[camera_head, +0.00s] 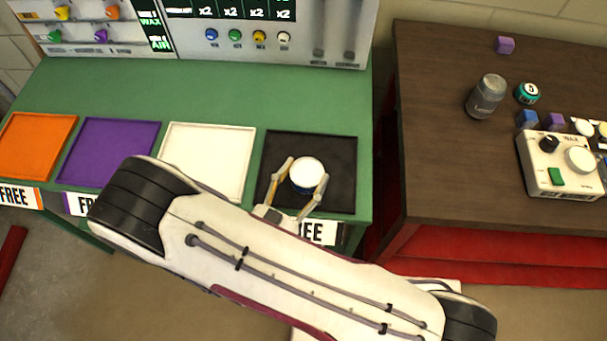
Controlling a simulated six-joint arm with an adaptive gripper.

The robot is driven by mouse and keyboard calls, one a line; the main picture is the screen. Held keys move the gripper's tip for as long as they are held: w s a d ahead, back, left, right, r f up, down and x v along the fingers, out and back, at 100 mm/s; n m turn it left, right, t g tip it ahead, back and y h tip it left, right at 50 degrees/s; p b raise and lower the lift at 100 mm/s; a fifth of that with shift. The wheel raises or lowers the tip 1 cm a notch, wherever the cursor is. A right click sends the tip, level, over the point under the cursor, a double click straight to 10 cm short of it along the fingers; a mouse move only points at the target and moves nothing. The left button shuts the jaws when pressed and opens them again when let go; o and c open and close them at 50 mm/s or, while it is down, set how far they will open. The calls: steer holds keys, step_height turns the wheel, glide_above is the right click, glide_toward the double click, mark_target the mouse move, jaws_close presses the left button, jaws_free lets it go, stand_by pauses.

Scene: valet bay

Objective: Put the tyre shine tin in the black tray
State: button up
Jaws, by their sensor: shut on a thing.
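A round tin with a white top (308,171) is over the black tray (341,151). I take it for the tyre shine tin, but no label on it can be read. My gripper (304,179) is shut on the tin, with one finger on each side. The tin and fingers cover the middle of the tray. From this view I cannot tell whether the tin touches the tray floor or is held just above it.
Empty white (205,157), purple (108,151) and orange (36,145) trays lie to the left on the green counter (215,92). A dispenser panel (270,60) stands behind. On the brown table (440,150) are a grey can (486,97), a teal tin (527,93) and a control box (562,165).

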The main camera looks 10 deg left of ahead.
steer(key=shift+f, duration=0.1)
steer(key=o, duration=1.3)
steer(key=shift+v, duration=6)
steer(key=shift+a, duration=0.1)
